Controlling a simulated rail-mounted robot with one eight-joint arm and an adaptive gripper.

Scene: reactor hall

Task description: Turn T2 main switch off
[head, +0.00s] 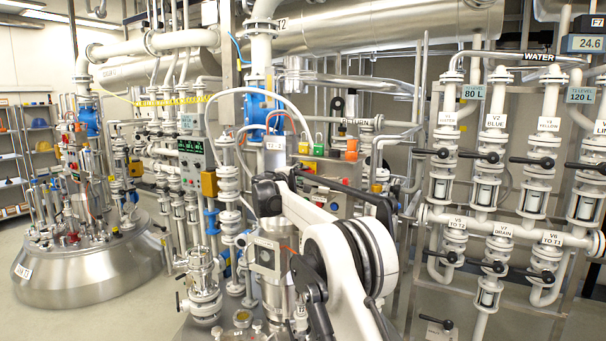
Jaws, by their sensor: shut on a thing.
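My white and black arm (350,262) fills the lower middle of the head view. Its black-capped joint reaches up to a grey control box (340,205) behind it. My gripper's fingertips cannot be made out; the arm's own links hide that end. The box carries red and yellow parts (322,192) at its left and an orange one at its right. Which of these is the T2 main switch cannot be told, and its position is not readable. A T2 label shows on the large steel vessel (375,25) above.
A valve rack (488,160) with black handles stands at the right. A steel reactor (85,270) stands at the left, with free floor beside it.

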